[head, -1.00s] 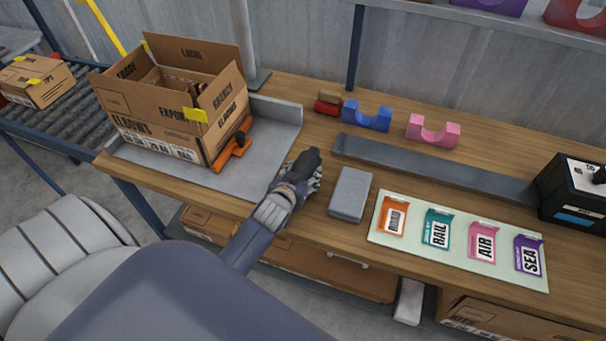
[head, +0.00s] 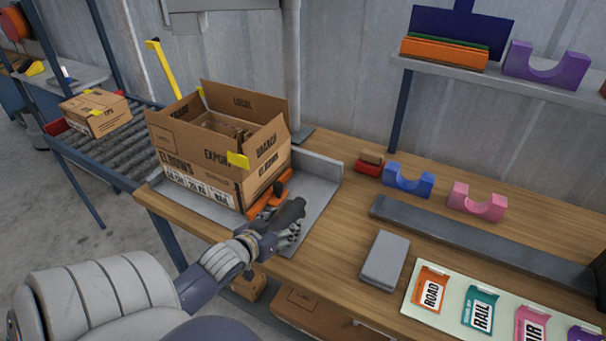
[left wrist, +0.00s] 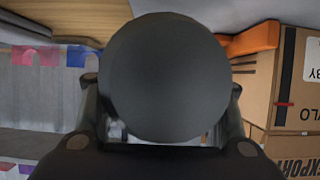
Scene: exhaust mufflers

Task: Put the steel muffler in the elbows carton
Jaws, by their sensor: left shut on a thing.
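The elbows carton (head: 196,160) stands open on a grey tray at the left end of the bench, its flaps up. My left gripper (head: 282,226) is shut on a dark grey cylinder, the steel muffler (head: 291,210), just right of the carton's near right corner and outside it. In the left wrist view the muffler's round end (left wrist: 168,75) fills the middle between the fingers and hides much behind it. The carton wall (left wrist: 292,85) shows at the right there. My right gripper is not in view.
An orange tool (head: 268,198) lies beside the carton's right wall. The grey tray (head: 318,182) has a raised back edge. Blue (head: 408,181) and pink (head: 478,203) cradles, a grey block (head: 385,260) and a long dark bar (head: 470,236) lie to the right.

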